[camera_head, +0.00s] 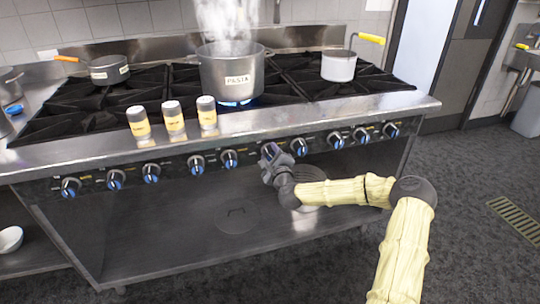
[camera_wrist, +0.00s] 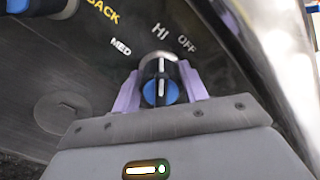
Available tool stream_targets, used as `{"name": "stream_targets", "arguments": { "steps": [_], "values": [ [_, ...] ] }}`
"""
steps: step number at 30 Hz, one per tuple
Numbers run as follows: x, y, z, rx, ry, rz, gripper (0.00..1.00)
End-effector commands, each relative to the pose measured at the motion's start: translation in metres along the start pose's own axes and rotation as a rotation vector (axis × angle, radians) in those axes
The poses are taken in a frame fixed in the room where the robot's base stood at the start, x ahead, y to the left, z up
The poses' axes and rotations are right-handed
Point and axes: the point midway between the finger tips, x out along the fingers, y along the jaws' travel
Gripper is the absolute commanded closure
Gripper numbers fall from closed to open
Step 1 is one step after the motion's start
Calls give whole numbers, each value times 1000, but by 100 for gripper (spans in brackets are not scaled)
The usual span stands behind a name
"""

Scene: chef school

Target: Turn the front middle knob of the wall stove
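The wall stove (camera_head: 300,118) has a front panel with a row of blue-and-silver knobs. My gripper (camera_head: 269,152) is at the panel near the middle of the row and hides the knob there. In the wrist view, my gripper (camera_wrist: 160,85) has its two purple fingers on either side of a knob (camera_wrist: 160,92) with a blue face and white pointer line. The fingers are very close to its sides; I cannot tell whether they press on it. The pointer is roughly upright in that view, below the labels HI and OFF. MED is to the left.
A steaming pot marked PASTA (camera_head: 231,72) stands over a blue flame. A small pan (camera_head: 108,70) and a white pot (camera_head: 339,66) stand on the grates. Several yellow-labelled shakers, including one (camera_head: 207,112), stand on the front ledge. Knobs (camera_head: 229,159) and (camera_head: 299,147) flank my gripper.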

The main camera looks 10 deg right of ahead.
Motion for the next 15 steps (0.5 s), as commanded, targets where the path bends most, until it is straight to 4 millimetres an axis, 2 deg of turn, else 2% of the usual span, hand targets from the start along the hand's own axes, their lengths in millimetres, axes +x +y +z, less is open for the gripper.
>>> {"name": "stream_targets", "arguments": {
  "steps": [1,3,15],
  "values": [
    [0,0,-2,-1,3,-1,47],
    [0,0,-1,-1,2,0,37],
    [-5,0,0,-1,-1,2,37]
  ]
}}
